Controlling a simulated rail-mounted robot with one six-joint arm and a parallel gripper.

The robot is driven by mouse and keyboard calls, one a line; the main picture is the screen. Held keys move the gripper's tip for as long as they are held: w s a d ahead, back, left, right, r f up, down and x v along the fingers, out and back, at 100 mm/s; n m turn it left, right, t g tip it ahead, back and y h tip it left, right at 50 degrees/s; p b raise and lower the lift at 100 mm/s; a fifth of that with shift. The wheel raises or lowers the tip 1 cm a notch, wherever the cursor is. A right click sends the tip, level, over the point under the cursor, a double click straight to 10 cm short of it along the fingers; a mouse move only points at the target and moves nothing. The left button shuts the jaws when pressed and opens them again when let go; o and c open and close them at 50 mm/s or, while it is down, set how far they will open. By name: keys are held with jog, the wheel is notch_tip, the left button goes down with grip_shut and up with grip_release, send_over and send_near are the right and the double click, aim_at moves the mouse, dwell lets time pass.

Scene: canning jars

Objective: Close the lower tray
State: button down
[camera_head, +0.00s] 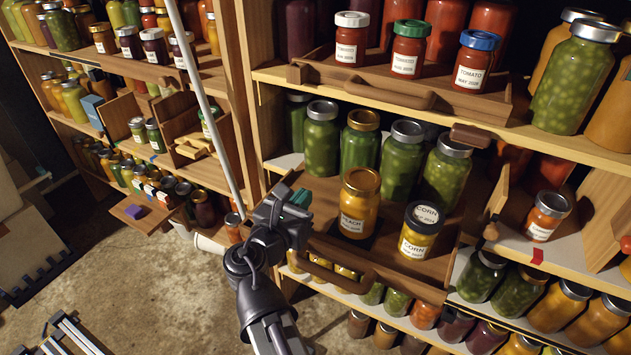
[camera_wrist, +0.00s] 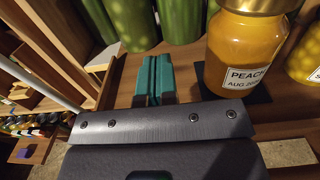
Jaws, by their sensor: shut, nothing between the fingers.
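The lower tray (camera_head: 410,281) is a wooden tray with a curved front handle (camera_head: 345,278), and it sticks out from the middle shelf. It carries an orange peach jar (camera_head: 360,203) with a gold lid and a yellow corn jar (camera_head: 420,230) with a dark lid. My gripper (camera_head: 297,198) is at the left end of the tray; I cannot tell whether it touches the tray. Its teal fingers (camera_wrist: 153,78) are together and empty in the wrist view, left of the peach jar (camera_wrist: 243,55). My gripper hides part of the tray's left end.
Green jars (camera_head: 400,160) stand behind the tray's jars. An upper tray (camera_head: 395,85) holds three tomato jars above. A pale pole (camera_head: 210,110) rises left of my gripper.

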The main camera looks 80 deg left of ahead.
aim_at(337, 157)
jog(key=x, duration=1.3)
jog(key=shift+w+a, duration=0.15)
jog(key=shift+w, duration=0.1)
